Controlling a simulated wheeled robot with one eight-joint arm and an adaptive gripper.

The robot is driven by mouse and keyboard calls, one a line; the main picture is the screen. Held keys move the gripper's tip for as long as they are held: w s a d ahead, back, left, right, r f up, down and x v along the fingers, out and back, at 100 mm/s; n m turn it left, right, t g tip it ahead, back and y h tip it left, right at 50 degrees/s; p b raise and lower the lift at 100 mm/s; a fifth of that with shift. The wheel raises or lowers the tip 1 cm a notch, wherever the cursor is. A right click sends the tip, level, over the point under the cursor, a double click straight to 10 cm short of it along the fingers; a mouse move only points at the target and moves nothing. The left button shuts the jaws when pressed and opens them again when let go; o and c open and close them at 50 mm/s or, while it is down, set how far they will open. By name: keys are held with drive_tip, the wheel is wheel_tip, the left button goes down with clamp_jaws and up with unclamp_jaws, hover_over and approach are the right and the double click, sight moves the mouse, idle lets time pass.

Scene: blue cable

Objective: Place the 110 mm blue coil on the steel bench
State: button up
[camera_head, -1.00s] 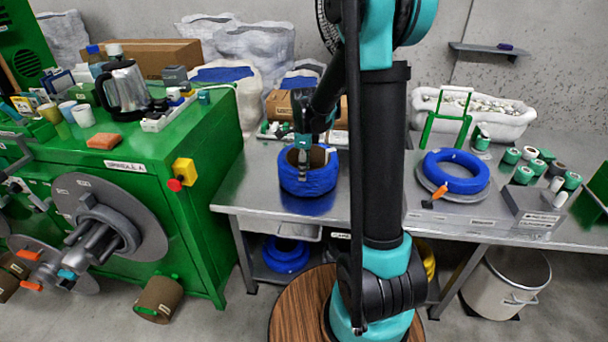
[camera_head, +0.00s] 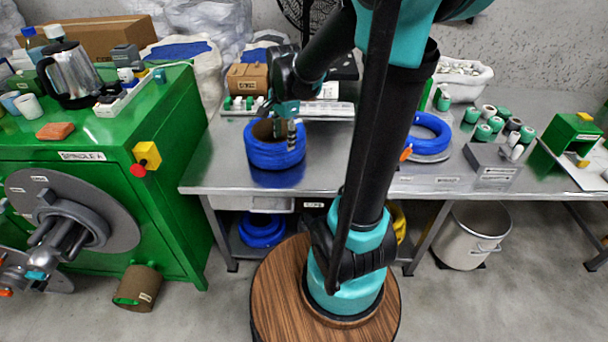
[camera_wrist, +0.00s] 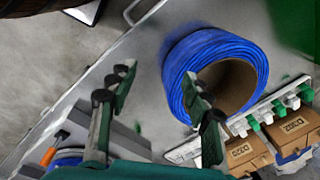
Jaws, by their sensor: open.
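A thick blue coil (camera_head: 275,155) with a brown cardboard core sits on the steel bench (camera_head: 215,172), at its left part. In the wrist view the same coil (camera_wrist: 206,50) shows its open core. My gripper (camera_head: 285,128) is open at the top of this coil. In the wrist view its fingers (camera_wrist: 152,105) are spread; the right one overlaps the coil's wall and core opening, the left one is clear of it. Nothing is held between them. Whether a finger touches the coil I cannot tell.
A second blue coil (camera_head: 428,140) lies on the bench, partly behind my arm; another (camera_head: 262,228) is on the lower shelf. Behind the coil are a tray of small spools (camera_head: 245,104) and cardboard boxes (camera_head: 249,78). A green machine (camera_head: 95,150) stands at left.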

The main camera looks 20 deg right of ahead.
drive_tip(key=s+d+f+n+t, duration=0.1)
drive_tip(key=s+f+n, duration=0.2)
drive_tip(key=s+n, duration=0.4)
drive_tip(key=s+d+f+n+t, duration=0.1)
drive_tip(key=s+d+f+n, duration=0.1)
drive_tip(key=s+n, duration=0.4)
drive_tip(key=shift+s+d+f+n+t, duration=0.2)
drive_tip(key=shift+s+f+n+t, duration=0.15)
drive_tip(key=shift+s+f, duration=0.4)
drive_tip(key=shift+w+f, duration=0.1)
drive_tip(key=shift+w, duration=0.1)
drive_tip(key=shift+c, duration=0.5)
